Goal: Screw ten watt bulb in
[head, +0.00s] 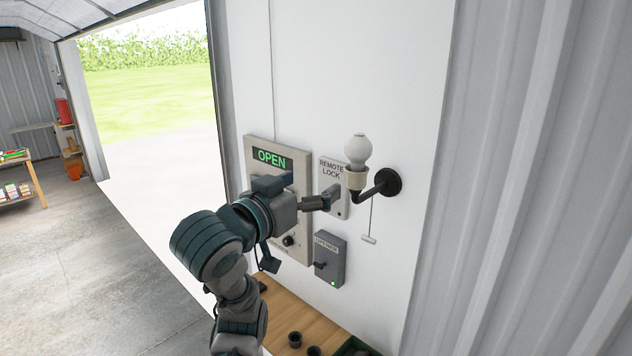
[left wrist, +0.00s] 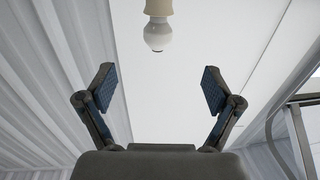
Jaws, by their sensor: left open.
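A white bulb (head: 357,151) stands upright in a cream socket (head: 355,178) on a black wall bracket (head: 386,183). In the left wrist view the bulb (left wrist: 158,34) and its socket (left wrist: 158,6) appear at the top centre, beyond the fingers. My left gripper (head: 322,201) is just left of the socket and lower than the bulb, in front of the wall panels. In the left wrist view its two fingers (left wrist: 158,90) are wide apart with nothing between them. The bulb's base is hidden inside the socket. My right gripper is not in view.
A pull cord with a small handle (head: 369,239) hangs below the bracket. A remote lock box (head: 333,173), an OPEN panel (head: 262,146) and a grey opener box (head: 330,262) are on the wall. A wooden bench (head: 290,312) with small dark items is below.

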